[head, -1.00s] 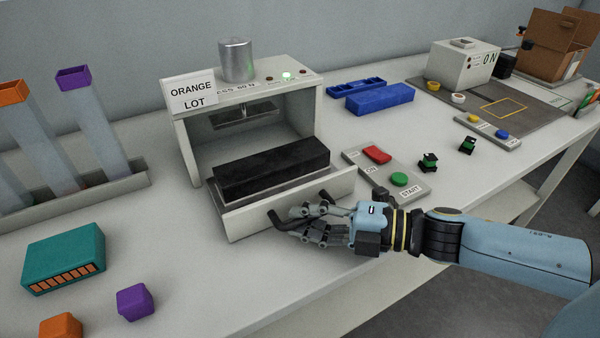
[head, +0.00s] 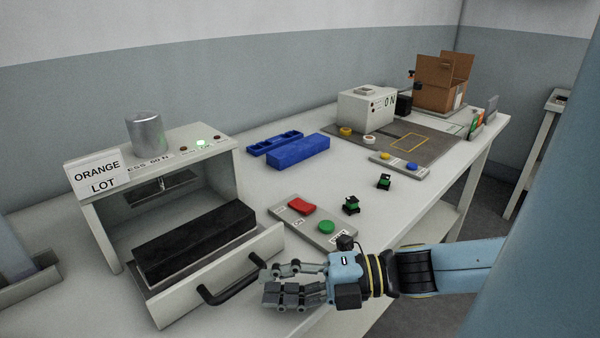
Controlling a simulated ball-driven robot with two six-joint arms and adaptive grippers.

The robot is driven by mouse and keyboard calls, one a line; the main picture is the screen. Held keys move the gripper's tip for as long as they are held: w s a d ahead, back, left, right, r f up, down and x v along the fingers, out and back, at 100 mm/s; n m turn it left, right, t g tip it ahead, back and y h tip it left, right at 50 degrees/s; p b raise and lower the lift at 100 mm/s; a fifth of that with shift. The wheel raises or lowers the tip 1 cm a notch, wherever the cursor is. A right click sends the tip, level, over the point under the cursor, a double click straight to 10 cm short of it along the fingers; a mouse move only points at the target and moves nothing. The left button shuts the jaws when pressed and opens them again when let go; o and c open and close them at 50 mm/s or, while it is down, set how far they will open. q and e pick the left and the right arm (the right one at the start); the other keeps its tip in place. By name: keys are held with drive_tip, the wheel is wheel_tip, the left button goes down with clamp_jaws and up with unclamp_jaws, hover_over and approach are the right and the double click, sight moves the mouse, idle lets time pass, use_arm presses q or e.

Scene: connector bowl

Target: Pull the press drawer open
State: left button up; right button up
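The press (head: 92,212) is a pale grey box at the left with an "ORANGE LOT" sign on top. Its drawer (head: 225,276) stands pulled out at the front, with a long black block (head: 195,241) lying in it. The drawer has a dark bar handle (head: 228,288) on its front. My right gripper (head: 267,285) is just to the right of the handle, fingers spread and pointing left, with nothing seen between them. Its upper fingertip overlaps the handle's right end in the picture; I cannot tell whether they touch. My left gripper is out of view.
A panel with a red switch (head: 301,206) and a green button (head: 327,227) lies right of the drawer. Small green-black connectors (head: 351,205), a blue block (head: 298,153) and a white force box (head: 366,110) stand farther back. The table's front edge runs under my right arm.

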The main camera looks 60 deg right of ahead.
drive_tip(key=v, duration=0.5)
drive_tip(key=shift+s+d+r, duration=0.1)
drive_tip(key=shift+s+d, duration=0.15)
drive_tip(key=shift+s, duration=0.05)
